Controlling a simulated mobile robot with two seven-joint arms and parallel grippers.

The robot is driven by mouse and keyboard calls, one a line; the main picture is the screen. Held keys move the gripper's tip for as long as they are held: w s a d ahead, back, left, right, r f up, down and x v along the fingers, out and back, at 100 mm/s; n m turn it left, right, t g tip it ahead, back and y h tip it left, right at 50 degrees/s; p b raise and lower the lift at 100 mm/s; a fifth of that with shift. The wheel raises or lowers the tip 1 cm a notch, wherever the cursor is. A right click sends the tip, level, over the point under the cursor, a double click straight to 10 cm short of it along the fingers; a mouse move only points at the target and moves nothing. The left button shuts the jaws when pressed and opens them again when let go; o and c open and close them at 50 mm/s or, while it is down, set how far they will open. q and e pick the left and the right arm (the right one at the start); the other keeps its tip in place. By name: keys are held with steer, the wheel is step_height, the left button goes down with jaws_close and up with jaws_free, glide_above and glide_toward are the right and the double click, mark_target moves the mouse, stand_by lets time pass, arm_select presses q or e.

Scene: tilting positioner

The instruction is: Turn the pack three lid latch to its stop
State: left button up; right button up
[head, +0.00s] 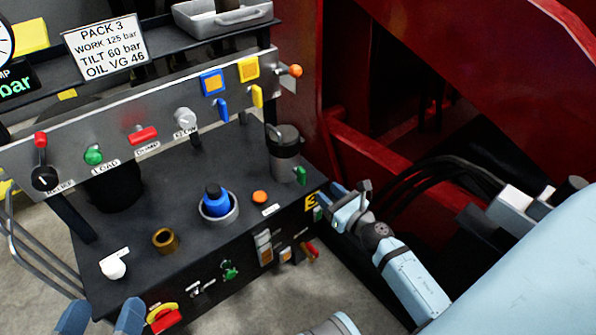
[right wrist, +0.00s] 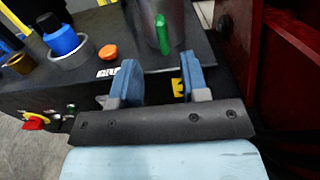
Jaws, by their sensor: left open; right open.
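The pack three console (head: 150,200) carries a yellow "3" label (head: 311,201) at its right front corner. A dark grey canister (head: 284,145) with a lid stands at its right end. A green lever (head: 301,175) hangs at the canister's front; it also shows in the right wrist view (right wrist: 162,33). No readable label tells whether this lever is the lid latch. My right gripper (head: 341,200) is open beside the console's right corner. In the right wrist view its fingers (right wrist: 161,80) are apart, with the lever beyond them, not between them. My left gripper (head: 102,318) is open at the bottom left.
An orange button (head: 260,197) and a blue-capped part in a grey ring (head: 216,205) stand left of the canister. A brass cup (head: 165,240) is further left. The upright panel (head: 150,115) holds several levers. A red steel frame (head: 345,140) bounds the right side.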

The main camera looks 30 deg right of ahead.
mark_target(305, 173)
steer(key=w, duration=0.3)
steer(key=w+p, duration=0.1)
steer(key=w, duration=0.3)
steer(key=w+a, duration=0.1)
steer(key=w, duration=0.3)
steer(key=shift+w, duration=0.15)
jaws_close()
